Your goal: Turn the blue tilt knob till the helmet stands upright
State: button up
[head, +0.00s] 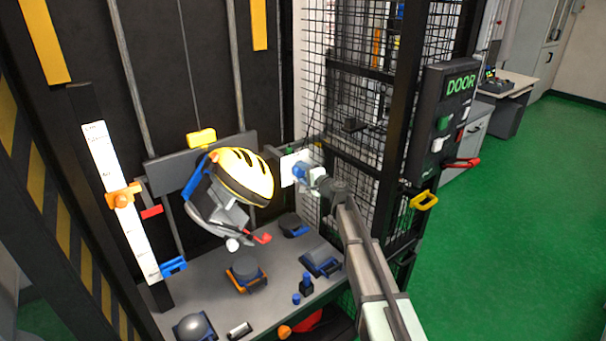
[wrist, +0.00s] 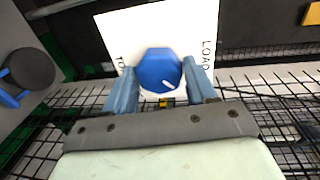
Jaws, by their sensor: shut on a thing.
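The blue tilt knob (wrist: 158,68) sits on a white plate (wrist: 188,20) with the words "LOAD" and "TO..." on it. The knob has a short white mark near its lower edge in the wrist view. My gripper (wrist: 162,85) is shut on the knob, one finger on each side. In the head view my gripper (head: 308,175) reaches the white plate (head: 288,172) right of the helmet and partly hides the knob. The yellow helmet with black vents (head: 243,176) is tilted in its carrier (head: 215,210), which has a blue part on the left.
A scale (head: 122,205) with an orange slider stands at the left. Wire mesh (head: 345,100) lies behind my arm. A door panel (head: 445,120) and yellow handle (head: 424,200) are at right.

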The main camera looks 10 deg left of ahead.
jog(key=n, duration=0.4)
jog(key=shift+t, duration=0.3)
jog(key=shift+f+n, duration=0.1)
jog(key=shift+n, duration=1.8)
jog(key=shift+n+t+h, duration=0.3)
jog(key=o, duration=1.1)
jog(key=shift+c, duration=0.2)
jog(key=shift+s, duration=0.1)
jog(key=f+v, duration=0.1)
jog(key=v, duration=1.2)
jog(key=shift+s+d+r, duration=0.25)
jog(key=shift+r, duration=0.25)
